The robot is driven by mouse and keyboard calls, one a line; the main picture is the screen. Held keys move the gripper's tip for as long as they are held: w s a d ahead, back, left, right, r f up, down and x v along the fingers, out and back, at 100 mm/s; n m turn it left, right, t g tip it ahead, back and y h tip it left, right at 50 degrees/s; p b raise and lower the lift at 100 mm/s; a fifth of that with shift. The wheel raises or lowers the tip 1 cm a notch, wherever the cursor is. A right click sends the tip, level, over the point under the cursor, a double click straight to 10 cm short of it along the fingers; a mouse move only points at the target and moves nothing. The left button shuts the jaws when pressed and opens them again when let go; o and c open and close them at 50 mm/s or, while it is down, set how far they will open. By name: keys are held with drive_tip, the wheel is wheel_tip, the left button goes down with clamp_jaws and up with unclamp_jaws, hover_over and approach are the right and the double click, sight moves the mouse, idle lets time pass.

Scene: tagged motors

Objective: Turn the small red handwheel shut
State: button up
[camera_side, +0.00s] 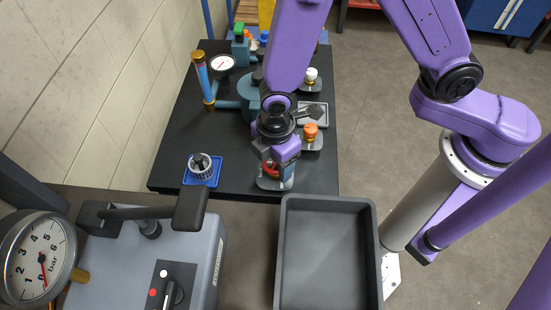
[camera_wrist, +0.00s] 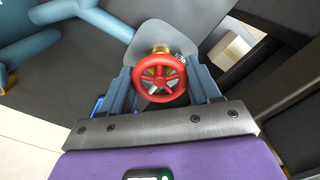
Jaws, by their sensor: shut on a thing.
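The small red handwheel (camera_wrist: 160,79) sits between the two fingers of my gripper (camera_wrist: 162,86) in the wrist view. It has a round rim with spokes, and a brass stem shows just behind it. My gripper is shut on its rim, one finger on each side. In the side view my gripper (camera_side: 277,165) points down over the front part of the black table. Only a bit of the red wheel (camera_side: 268,168) shows there, because my gripper covers most of it. The wheel's grey base plate (camera_wrist: 150,36) shows in the wrist view.
A grey bin (camera_side: 283,255) stands in front of the black table (camera_side: 237,178). A blue tray (camera_side: 201,179) with a knob lies to the left. An orange-capped valve (camera_side: 310,131), a white-capped valve (camera_side: 311,75) and teal pipework (camera_side: 251,95) stand behind my gripper.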

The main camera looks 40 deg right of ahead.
drive_tip(key=o, duration=1)
drive_tip(key=shift+o, duration=0.2)
wheel_tip(320, 180, up, 18)
drive_tip(key=shift+f, duration=0.25)
drive_tip(key=s+d+m, duration=0.1)
drive_tip(key=s+d, duration=0.3)
drive_tip(key=d, duration=0.3)
drive_tip(key=s+d+r+m, duration=0.1)
drive_tip(key=s+d, duration=0.3)
drive_tip(key=d, duration=0.4)
drive_tip(key=s+d+m, duration=0.3)
drive_tip(key=s+d, duration=0.1)
drive_tip(key=d, duration=0.3)
drive_tip(key=shift+s+d+r, duration=0.15)
drive_tip(key=shift+d+r, duration=0.15)
drive_tip(key=shift+r, duration=0.05)
